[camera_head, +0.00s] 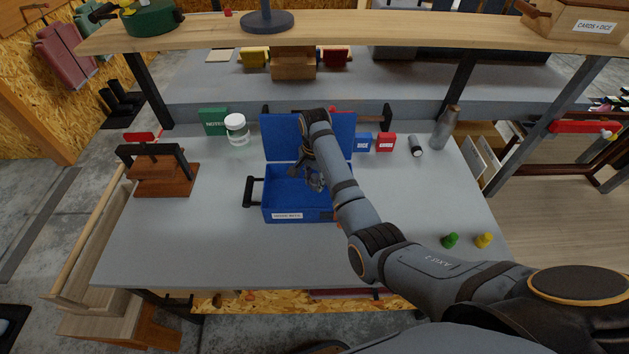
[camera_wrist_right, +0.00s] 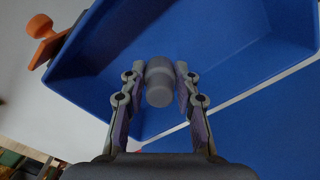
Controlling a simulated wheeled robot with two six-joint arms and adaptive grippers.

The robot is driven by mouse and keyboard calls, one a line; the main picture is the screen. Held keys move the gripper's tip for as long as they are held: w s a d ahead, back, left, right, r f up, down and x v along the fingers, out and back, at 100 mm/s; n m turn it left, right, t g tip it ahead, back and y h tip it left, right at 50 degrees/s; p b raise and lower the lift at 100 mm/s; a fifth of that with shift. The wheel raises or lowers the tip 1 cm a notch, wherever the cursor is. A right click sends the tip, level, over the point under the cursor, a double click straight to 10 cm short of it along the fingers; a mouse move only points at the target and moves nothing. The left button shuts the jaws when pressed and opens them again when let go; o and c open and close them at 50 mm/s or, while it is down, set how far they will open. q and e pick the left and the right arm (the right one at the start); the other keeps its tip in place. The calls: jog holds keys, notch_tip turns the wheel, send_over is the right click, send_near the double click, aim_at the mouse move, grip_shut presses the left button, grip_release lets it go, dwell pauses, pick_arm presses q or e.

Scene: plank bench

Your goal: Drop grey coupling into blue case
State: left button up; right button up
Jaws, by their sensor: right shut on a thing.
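The blue case (camera_head: 283,207) stands open in the middle of the bench, its lid (camera_head: 281,135) raised at the back. My right gripper (camera_head: 314,184) is over the case's interior, reaching in from the right. In the right wrist view my right gripper (camera_wrist_right: 160,88) is shut on the grey coupling (camera_wrist_right: 159,82), a short stepped cylinder, with the blue case (camera_wrist_right: 100,72) behind it. I cannot tell how far the coupling is above the case floor. In the head view the coupling is hard to make out beside the gripper. My left gripper is not in view.
A clear jar (camera_head: 237,132) and green box (camera_head: 213,121) stand behind left. Green (camera_head: 450,240) and yellow (camera_head: 484,240) pieces sit front right. The front left is clear.

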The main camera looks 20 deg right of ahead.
aim_at(315, 176)
jog(key=o, duration=1)
notch_tip(315, 176, up, 8)
jog(key=shift+f, duration=0.2)
